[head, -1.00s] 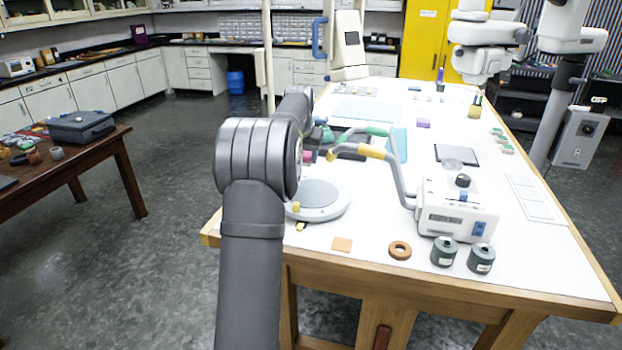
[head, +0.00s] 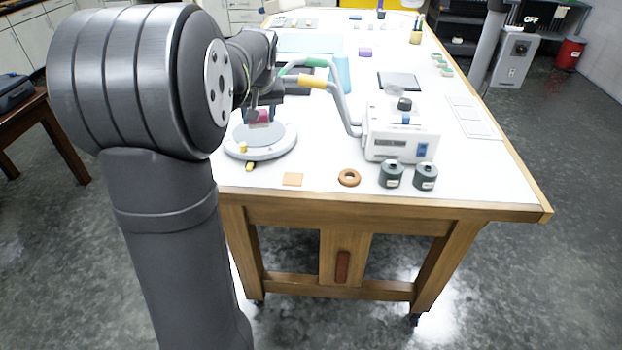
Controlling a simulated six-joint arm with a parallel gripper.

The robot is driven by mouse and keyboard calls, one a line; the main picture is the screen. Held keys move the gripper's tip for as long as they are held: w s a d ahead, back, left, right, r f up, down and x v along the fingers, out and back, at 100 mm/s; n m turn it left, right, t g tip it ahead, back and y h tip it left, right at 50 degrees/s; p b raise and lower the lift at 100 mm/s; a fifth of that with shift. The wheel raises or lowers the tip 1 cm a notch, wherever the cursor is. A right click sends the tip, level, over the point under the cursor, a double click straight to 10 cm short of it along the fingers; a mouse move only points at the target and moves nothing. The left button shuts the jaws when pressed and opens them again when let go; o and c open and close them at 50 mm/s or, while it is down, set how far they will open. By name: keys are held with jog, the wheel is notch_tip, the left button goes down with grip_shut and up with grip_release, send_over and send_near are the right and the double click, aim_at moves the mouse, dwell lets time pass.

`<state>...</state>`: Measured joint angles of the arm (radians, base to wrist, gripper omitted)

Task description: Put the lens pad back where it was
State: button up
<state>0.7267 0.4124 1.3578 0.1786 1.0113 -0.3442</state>
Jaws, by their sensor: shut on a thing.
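My gripper (head: 262,105) points down over the far part of a round white-and-grey turntable (head: 273,147). It is shut on a small dark pink block (head: 257,118), which may be the lens pad; no label shows. I cannot tell for sure whether the block touches the disc or hangs just above it. My forearm partly hides the gripper and the fingers look small. A yellow peg (head: 242,147) stands at the turntable's left front, and a yellow tab (head: 249,166) sticks out at its front edge.
Right of the turntable are a bent tube with green and yellow sleeves (head: 340,103) and a white instrument (head: 398,147). An orange square (head: 292,179), a brown ring (head: 349,177) and two dark canisters (head: 391,174) (head: 425,176) line the front. A dark flat plate (head: 399,81) lies further back.

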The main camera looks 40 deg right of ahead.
jog(key=s+d+f+m+g+h, duration=0.15)
jog(key=s+d, duration=0.25)
jog(key=s, duration=0.8)
jog(key=s+d+m+t, duration=0.15)
jog(key=s+d, duration=0.25)
jog(key=s, duration=0.8)
jog(key=shift+m+g, duration=0.4)
jog(key=shift+g, duration=0.1)
jog(key=w+f, duration=0.2)
jog(key=w, duration=0.1)
jog(key=w+a+f, duration=0.1)
jog(key=w+f, duration=0.1)
jog(key=w, duration=0.2)
jog(key=w+a+f, duration=0.1)
jog(key=w+f, duration=0.1)
jog(key=w, duration=0.2)
jog(key=shift+f, duration=2.35)
jog(key=shift+f, duration=0.1)
jog(key=shift+f, duration=0.4)
jog(key=o, duration=0.9)
jog(key=shift+o, duration=0.2)
jog(key=shift+r, duration=0.15)
